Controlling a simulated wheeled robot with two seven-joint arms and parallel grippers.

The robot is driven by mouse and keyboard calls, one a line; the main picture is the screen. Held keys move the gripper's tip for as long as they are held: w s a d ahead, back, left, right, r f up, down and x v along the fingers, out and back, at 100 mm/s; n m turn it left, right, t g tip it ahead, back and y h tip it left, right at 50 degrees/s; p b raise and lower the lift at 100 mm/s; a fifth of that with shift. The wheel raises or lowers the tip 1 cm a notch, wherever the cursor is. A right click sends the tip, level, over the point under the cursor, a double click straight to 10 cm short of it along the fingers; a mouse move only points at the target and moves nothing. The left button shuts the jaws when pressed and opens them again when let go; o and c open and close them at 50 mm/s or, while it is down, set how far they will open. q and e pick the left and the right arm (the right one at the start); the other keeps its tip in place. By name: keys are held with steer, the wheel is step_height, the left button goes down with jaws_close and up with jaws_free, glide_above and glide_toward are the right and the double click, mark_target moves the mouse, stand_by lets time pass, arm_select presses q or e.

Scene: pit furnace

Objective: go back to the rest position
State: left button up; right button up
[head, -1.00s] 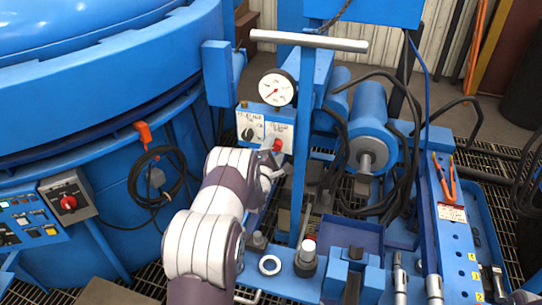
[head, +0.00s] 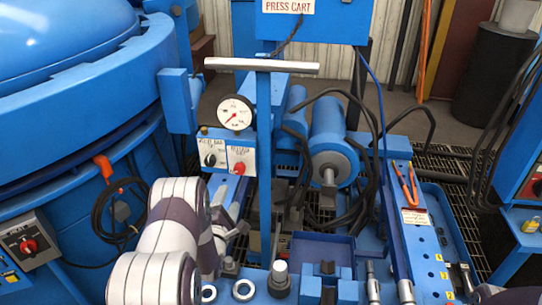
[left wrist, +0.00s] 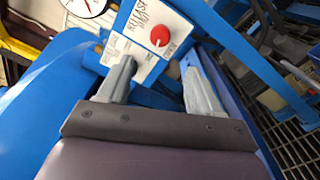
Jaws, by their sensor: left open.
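My left gripper (head: 234,212) is open and empty, just in front of and below a small white control panel (head: 227,157) on the blue cart. The panel carries a black knob (head: 210,159) and a red knob (head: 239,168). In the left wrist view, the two grey fingers of the gripper (left wrist: 160,78) stand apart, with the panel and its red knob (left wrist: 160,36) beyond them. No object is between the fingers. My right gripper is not in view; only a bit of my right arm shows at the bottom right corner in the head view.
A T-shaped post (head: 264,150) with a pale handle stands just right of the left gripper. A round gauge (head: 235,113) sits above the panel. The large blue furnace (head: 60,100) is at left. Orange-handled pliers (head: 407,188) and several tools lie on the cart's right side.

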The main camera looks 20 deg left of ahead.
arm_select(q)
steer(key=s+d+r+m+g+h, duration=0.1)
steer(key=s+d+m+g+h, duration=0.15)
steer(key=d+m+g, duration=0.8)
steer(key=s+d+r+m+g+h, duration=0.1)
steer(key=s+d+m+g, duration=0.25)
steer(key=s+m, duration=0.45)
steer(key=s+d+r+m+g+h, duration=0.15)
steer(key=s+d+m, duration=0.35)
steer(key=s, duration=0.6)
step_height(320, 180, up, 17)
steer(key=s+m+p, duration=0.1)
steer(key=m+p, duration=0.1)
steer(key=p, duration=1.4)
steer(key=shift+s+a+g+y+p, duration=0.2)
steer(key=shift+g+y+p, duration=0.1)
steer(key=shift+g, duration=0.15)
